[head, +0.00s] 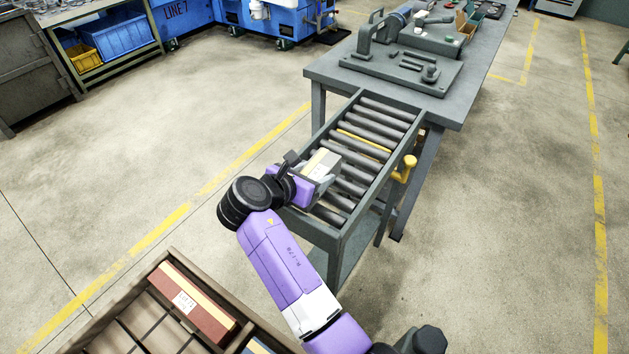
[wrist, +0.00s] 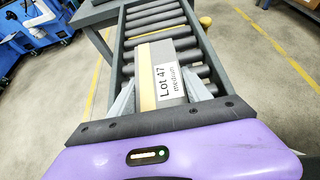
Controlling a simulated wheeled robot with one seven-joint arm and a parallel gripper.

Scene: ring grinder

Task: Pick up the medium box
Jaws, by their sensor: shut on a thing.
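In the head view my gripper (head: 318,182) reaches in from the lower left. I cannot tell whether the box touches the rollers.
A grey workbench (head: 455,109) with a fixture stands at the conveyor's far end. A yellow handle (head: 405,168) sticks out on the conveyor's right side. A divided crate (head: 100,343) at lower left holds a red-brown box (head: 193,302). Open floor lies left and right.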

